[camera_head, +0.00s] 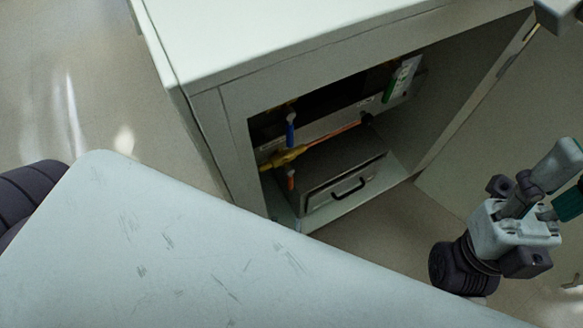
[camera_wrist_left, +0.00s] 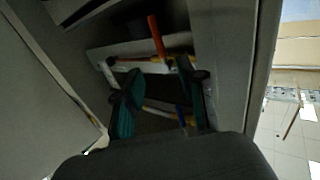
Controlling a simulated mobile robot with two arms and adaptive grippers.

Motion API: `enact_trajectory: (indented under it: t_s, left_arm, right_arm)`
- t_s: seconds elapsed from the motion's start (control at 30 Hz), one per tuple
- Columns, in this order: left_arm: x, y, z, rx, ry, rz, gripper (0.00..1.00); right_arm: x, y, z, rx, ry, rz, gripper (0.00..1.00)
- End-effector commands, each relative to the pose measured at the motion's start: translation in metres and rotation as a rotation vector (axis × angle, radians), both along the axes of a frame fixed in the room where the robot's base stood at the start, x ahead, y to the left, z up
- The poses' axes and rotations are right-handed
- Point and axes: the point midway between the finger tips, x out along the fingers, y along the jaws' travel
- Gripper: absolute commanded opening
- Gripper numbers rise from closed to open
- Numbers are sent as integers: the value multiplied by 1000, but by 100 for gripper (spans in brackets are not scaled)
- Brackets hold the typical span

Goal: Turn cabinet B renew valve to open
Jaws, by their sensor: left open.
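Inside the open cabinet (camera_head: 235,110), a yellow valve body (camera_head: 283,158) sits on a pipe at the left. A blue handle (camera_head: 290,130) stands above it and an orange handle (camera_head: 291,180) hangs below it. The labels are unreadable, so I cannot tell which handle is the renew valve. My left gripper (camera_head: 570,182) is at the right, outside the cabinet front and apart from the handles. Its teal fingers (camera_wrist_left: 163,95) are spread and empty in the left wrist view, where the orange handle (camera_wrist_left: 156,36) and blue handle (camera_wrist_left: 183,116) appear beyond them. My right gripper is out of view.
A grey drawer box with a black handle (camera_head: 349,187) sits on the cabinet floor, right of the valve. A green-and-white tag (camera_head: 402,79) hangs on the back wall. The cabinet door (camera_head: 505,120) stands open at the right. Bare floor (camera_head: 395,222) lies before the cabinet.

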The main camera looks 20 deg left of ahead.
Motion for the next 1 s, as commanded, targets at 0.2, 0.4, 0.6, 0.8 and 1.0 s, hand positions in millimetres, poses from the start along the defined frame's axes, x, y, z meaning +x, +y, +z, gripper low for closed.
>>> enact_trajectory:
  t_s: [0.2,0.4,0.6,0.8,1.0]
  left_arm:
    - [44,15,-1,-1,-11,0,40]
    - [83,28,-1,-1,-10,-1,40]
    - [109,36,0,1,-8,-1,40]
    - [119,39,1,0,-6,-2,40]
    - [119,39,2,0,-6,-2,40]
  right_arm:
    - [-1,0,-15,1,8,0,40]
    - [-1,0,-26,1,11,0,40]
    - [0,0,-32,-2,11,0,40]
    - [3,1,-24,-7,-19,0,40]
    - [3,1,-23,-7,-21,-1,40]
